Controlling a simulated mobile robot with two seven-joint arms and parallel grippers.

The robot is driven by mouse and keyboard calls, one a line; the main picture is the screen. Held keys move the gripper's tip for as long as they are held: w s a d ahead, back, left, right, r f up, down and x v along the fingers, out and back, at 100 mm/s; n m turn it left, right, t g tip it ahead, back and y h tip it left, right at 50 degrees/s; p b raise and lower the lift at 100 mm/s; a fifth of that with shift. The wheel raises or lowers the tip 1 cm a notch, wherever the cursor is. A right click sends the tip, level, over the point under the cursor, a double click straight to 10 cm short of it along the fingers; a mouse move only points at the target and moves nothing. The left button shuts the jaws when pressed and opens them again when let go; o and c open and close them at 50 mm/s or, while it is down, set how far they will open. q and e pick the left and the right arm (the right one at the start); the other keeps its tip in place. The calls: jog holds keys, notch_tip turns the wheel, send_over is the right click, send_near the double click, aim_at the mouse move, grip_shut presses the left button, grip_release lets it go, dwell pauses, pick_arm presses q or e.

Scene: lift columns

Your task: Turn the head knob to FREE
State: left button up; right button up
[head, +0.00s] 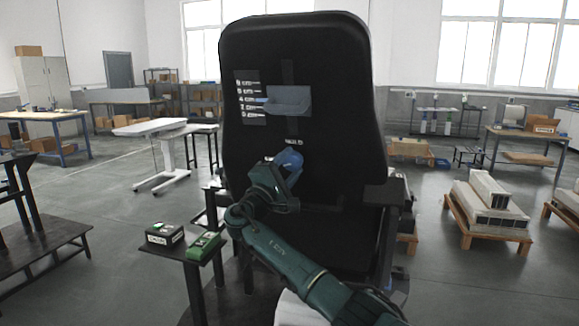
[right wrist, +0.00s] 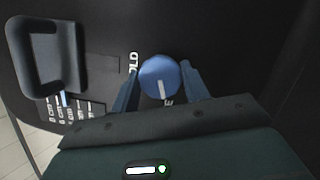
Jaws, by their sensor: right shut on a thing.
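The head knob (right wrist: 160,76) is a round blue knob with a white line, on the back of a tall black chair (head: 340,100). In the right wrist view its white line points down, toward a partly hidden label of which an "E" shows. A label ending in "OLD" is at the knob's upper left. My right gripper (right wrist: 160,84) is shut on the knob, one finger on each side. In the head view the right gripper (head: 287,168) reaches the middle of the chair back and covers part of the knob. My left gripper is not in view.
Above the knob are a grey-blue bracket (head: 290,101) and a centimetre scale (head: 248,97) with a blue pointer. A small dark table (head: 190,252) with two boxes stands at the chair's left. Pallets (head: 486,232) stand at the right.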

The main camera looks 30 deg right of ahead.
jog(key=o, duration=1)
jog(key=shift+s+a+f, duration=0.1)
jog(key=shift+a+f, duration=0.2)
jog(key=shift+a, duration=0.1)
pick_arm(q)
jog(key=b, duration=0.1)
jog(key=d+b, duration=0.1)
jog(key=b, duration=0.1)
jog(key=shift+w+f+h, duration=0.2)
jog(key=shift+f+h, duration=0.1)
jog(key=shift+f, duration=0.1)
pick_arm(e)
jog(key=v, duration=1.2)
jog(key=shift+s+a, duration=0.1)
